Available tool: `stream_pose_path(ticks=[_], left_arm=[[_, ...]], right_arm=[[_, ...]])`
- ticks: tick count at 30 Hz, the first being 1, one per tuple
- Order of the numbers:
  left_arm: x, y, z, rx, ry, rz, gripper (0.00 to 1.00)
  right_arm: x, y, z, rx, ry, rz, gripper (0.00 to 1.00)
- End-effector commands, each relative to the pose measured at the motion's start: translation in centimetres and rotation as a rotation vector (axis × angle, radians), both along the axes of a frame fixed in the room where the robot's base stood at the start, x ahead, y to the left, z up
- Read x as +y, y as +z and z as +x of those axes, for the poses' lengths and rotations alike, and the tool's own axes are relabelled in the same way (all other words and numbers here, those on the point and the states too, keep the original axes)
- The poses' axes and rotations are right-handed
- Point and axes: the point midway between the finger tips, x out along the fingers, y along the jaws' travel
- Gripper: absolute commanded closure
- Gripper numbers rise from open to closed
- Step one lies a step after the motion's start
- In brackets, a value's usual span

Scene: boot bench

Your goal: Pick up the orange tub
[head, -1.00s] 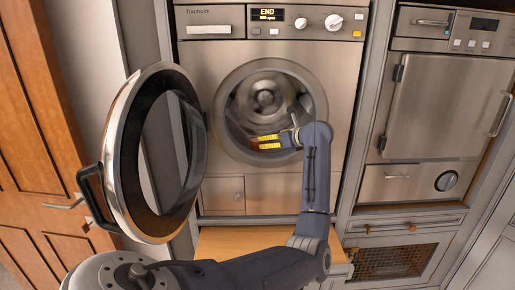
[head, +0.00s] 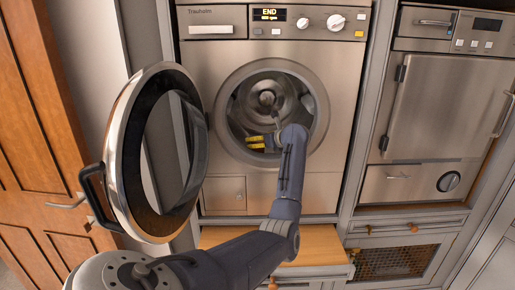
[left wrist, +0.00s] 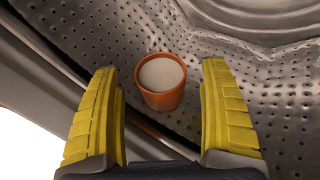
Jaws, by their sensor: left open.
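The orange tub (left wrist: 160,99) stands on the perforated metal floor of the drum in the left wrist view. Its top is filled or covered with something white. I cannot make the tub out in the head view. My left gripper (head: 260,143) reaches into the round opening of the washing machine (head: 335,80). In the left wrist view its two yellow fingers (left wrist: 160,69) are apart, with the tub beyond and between them, nothing gripped. My right gripper is not in view.
The machine's round door (head: 118,150) is swung open to the left. The drum's metal rim surrounds my left gripper. A wooden drawer or shelf (head: 322,246) sits below the machine, and a second appliance (head: 440,105) stands to the right.

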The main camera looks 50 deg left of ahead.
Motion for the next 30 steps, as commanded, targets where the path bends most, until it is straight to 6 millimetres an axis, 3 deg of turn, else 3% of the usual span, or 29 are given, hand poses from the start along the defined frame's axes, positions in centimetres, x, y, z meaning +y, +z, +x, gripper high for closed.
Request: stream_pose_path(ticks=[5, 14, 30], left_arm=[[1.15, -0.5, 0.13, 0.002, -0.001, 0.0, 0.21], [1.28, -0.57, 0.16, 0.001, -0.001, 0.0, 0.2], [1.27, -0.56, 0.14, 0.001, -0.001, 0.0, 0.82]], right_arm=[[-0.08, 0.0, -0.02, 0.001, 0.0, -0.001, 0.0], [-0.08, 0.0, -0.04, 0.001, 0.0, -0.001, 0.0], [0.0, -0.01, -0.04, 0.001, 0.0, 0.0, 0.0]])
